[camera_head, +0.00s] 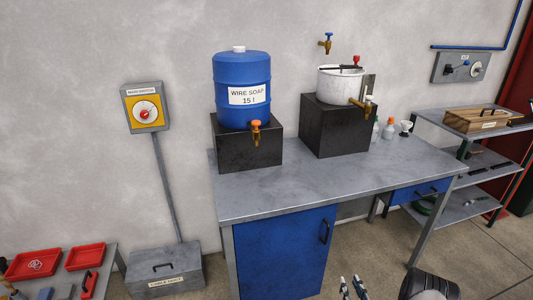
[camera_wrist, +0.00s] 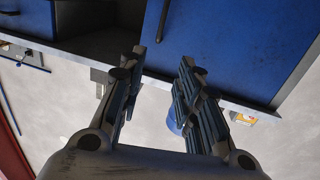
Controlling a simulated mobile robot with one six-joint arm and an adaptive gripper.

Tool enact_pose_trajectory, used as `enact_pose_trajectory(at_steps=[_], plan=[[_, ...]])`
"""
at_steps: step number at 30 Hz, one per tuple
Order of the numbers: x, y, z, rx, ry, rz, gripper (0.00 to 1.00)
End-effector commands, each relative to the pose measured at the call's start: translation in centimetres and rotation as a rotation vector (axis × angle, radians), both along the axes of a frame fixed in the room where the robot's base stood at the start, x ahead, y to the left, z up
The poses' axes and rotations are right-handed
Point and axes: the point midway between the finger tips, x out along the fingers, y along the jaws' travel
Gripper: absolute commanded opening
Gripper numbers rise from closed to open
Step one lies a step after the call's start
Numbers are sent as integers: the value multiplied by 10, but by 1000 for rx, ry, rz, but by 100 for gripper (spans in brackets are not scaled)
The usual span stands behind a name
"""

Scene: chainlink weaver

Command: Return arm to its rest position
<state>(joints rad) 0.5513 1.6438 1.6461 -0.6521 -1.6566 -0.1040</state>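My gripper (camera_head: 352,287) shows at the bottom edge of the head view, in front of the workbench and to the right of its blue cabinet door (camera_head: 285,255). In the wrist view my gripper (camera_wrist: 155,90) has its two fingers apart with nothing between them. The wrist picture is upside down, with the blue cabinet door (camera_wrist: 240,40) above the fingers and the wall below. Part of my arm (camera_head: 430,285) shows at the bottom right of the head view.
The grey workbench (camera_head: 310,185) carries a blue wire soap barrel (camera_head: 242,90) and a white pot (camera_head: 340,82) on black blocks. A shelf rack (camera_head: 465,205) stands at right. A grey box (camera_head: 165,270) and red trays (camera_head: 33,263) are at left. Floor at lower right is clear.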

Motion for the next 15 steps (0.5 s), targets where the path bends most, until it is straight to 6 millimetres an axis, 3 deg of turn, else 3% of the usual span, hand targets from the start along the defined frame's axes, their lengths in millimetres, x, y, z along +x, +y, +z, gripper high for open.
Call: enact_pose_trajectory(at_steps=[1,11,15], plan=[[12,-3,14,-18,3,2,31],[63,-13,69,-109,135,-1,31],[86,-16,114,-160,215,-15,31]])
